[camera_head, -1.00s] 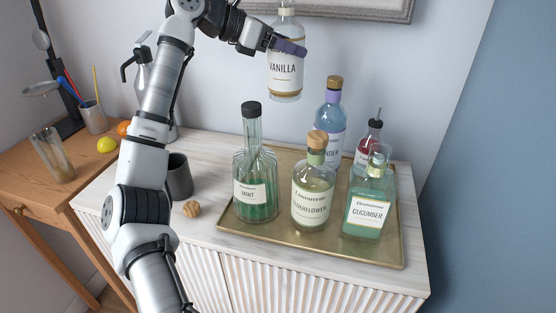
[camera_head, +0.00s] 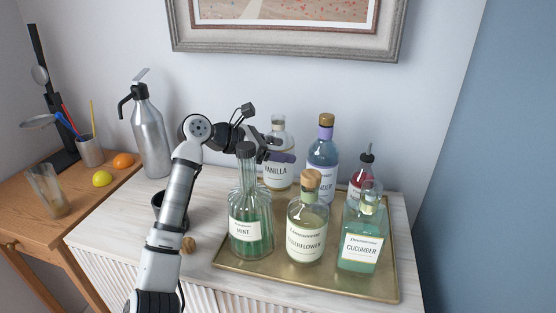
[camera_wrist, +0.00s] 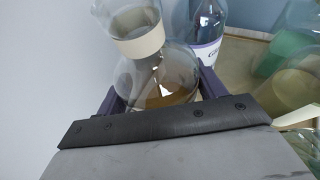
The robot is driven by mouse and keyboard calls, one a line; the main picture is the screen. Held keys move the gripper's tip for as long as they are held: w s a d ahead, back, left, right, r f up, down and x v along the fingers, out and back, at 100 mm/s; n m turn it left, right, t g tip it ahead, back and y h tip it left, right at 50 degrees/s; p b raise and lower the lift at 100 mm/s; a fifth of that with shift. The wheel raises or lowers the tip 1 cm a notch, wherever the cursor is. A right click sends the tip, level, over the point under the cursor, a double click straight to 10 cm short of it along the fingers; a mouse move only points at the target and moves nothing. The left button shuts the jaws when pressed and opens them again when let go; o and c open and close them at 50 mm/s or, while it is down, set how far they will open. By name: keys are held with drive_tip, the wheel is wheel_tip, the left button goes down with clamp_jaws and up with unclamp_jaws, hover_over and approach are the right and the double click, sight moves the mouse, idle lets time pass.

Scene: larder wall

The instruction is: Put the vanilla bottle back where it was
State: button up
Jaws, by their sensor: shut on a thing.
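The vanilla bottle (camera_head: 275,174) is clear glass with a white label and a little amber liquid. It is upright at the back left of the gold tray (camera_head: 300,282), behind the mint bottle (camera_head: 247,232). My gripper (camera_head: 283,156) is shut on it from the left. In the wrist view the vanilla bottle (camera_wrist: 160,80) sits between the purple fingers, with its pale neck band toward the camera. Its base is partly hidden behind the mint bottle, so I cannot tell whether it touches the tray.
The lavender bottle (camera_head: 322,155) stands close to the right of the vanilla bottle. Elderflower (camera_head: 306,235), cucumber (camera_head: 361,245) and a red bottle (camera_head: 361,182) fill the rest of the tray. A metal siphon (camera_head: 150,135) and a dark cup (camera_head: 158,204) stand to the left.

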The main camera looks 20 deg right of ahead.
drive_tip(key=shift+f+p, duration=0.4)
drive_tip(key=shift+f, duration=1.4)
drive_tip(key=shift+f, duration=0.1)
drive_tip(key=o, duration=1.6)
drive_tip(key=shift+f, duration=0.1)
drive_tip(key=shift+c, duration=0.2)
drive_tip(key=shift+r, duration=0.25)
drive_tip(key=b+v, duration=0.3)
drive_tip(key=v, duration=0.9)
drive_tip(key=shift+f, duration=0.1)
